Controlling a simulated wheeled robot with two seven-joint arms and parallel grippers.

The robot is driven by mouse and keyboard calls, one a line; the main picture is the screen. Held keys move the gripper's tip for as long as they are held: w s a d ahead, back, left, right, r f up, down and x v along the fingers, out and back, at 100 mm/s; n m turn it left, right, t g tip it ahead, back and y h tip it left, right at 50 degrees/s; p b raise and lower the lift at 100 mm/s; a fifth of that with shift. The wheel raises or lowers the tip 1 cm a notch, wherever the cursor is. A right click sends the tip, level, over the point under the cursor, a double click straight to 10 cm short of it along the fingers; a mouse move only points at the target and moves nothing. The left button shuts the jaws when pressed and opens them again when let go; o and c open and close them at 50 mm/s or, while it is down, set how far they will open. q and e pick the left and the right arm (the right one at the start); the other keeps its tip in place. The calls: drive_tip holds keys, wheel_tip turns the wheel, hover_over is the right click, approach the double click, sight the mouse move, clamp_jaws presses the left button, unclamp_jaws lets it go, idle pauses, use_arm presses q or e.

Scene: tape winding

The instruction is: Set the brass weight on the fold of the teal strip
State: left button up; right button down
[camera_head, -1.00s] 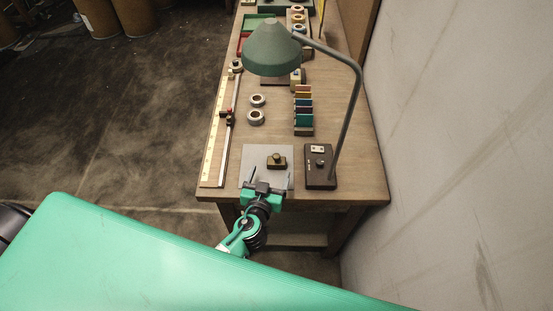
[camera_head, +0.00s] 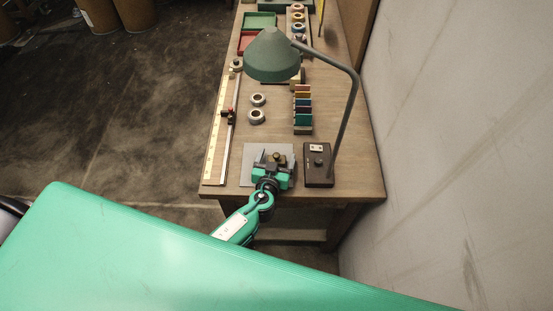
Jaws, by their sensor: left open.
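The brass weight (camera_head: 279,158), a small dark-gold block with a knob, sits on the grey mat (camera_head: 248,168) near the front of the bench. My left gripper (camera_head: 273,157) is open over the mat, its fingers to either side of the weight. The gripper body partly covers the weight, and I cannot tell whether the fingers touch it. A teal piece (camera_head: 302,119) stands at the front of a rack of coloured pieces behind the mat; I cannot make out a fold on it. My right gripper is not in view.
A green lamp (camera_head: 271,55) arches over the bench from a dark base (camera_head: 318,178) right of the mat. Two tape rolls (camera_head: 256,116) lie behind the mat. A ruler and rail (camera_head: 226,150) run along the left edge. A wall stands at the right.

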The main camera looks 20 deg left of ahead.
sight(277, 154)
use_arm(q)
drive_tip(key=c, duration=1.5)
drive_tip(key=shift+r, duration=0.15)
wheel_tip(277, 154, up, 19)
drive_tip(key=shift+m+h, duration=0.5)
drive_tip(key=shift+h, duration=0.2)
drive_tip(key=s+a+r, duration=0.1)
drive_tip(key=s, duration=0.3)
drive_tip(key=s+a, duration=0.2)
drive_tip(key=s, duration=0.2)
drive_tip(key=s+a+r, duration=0.1)
drive_tip(key=s+a, duration=0.1)
drive_tip(key=s, duration=0.1)
drive_tip(key=shift+s+r, duration=0.35)
drive_tip(key=shift+s, duration=0.05)
drive_tip(key=shift+d, duration=0.1)
